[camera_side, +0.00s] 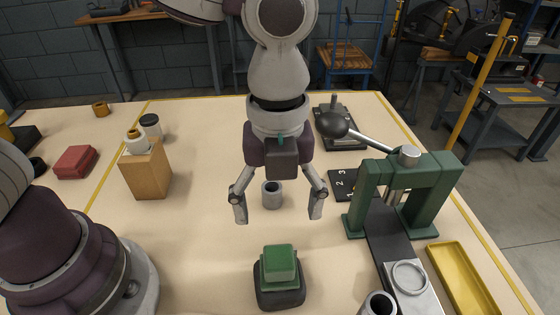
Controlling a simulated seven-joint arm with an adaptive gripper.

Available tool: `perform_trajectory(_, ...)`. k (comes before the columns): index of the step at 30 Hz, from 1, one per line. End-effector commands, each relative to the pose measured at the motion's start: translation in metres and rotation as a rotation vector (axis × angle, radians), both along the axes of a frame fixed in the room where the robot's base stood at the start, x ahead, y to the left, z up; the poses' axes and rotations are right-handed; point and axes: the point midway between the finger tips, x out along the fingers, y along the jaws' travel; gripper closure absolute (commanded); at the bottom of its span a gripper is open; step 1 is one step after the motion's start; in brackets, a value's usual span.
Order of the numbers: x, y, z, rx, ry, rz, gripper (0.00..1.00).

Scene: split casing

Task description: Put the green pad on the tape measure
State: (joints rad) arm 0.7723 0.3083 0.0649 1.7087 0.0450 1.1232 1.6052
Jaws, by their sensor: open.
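A green block (280,261), which looks like the green pad, sits on top of a dark grey, rounded base (279,298) at the front centre. The dark base may be the tape measure; I cannot tell for sure. The green piece rests roughly centred on it, with the dark rim showing around. My gripper (278,212) is open and empty, pointing down, with its fingers spread wide. In the picture it is above and behind the green block, apart from it.
A grey hollow cylinder (271,196) shows between my fingers. A green press (428,195) with a black-knobbed lever stands right, beside a yellow tray (462,280). A wooden block (146,172) and a red block (75,162) are left. The table left of the green block is clear.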

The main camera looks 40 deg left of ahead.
Motion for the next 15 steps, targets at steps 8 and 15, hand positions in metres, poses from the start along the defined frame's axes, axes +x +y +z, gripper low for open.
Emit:
perform_trajectory(8, 0.006, 0.031, 0.034, -0.061, -0.047, 0.345, 0.31)
perform_trajectory(15, -0.009, 0.133, 0.058, -0.347, -0.188, 1.633, 0.31)
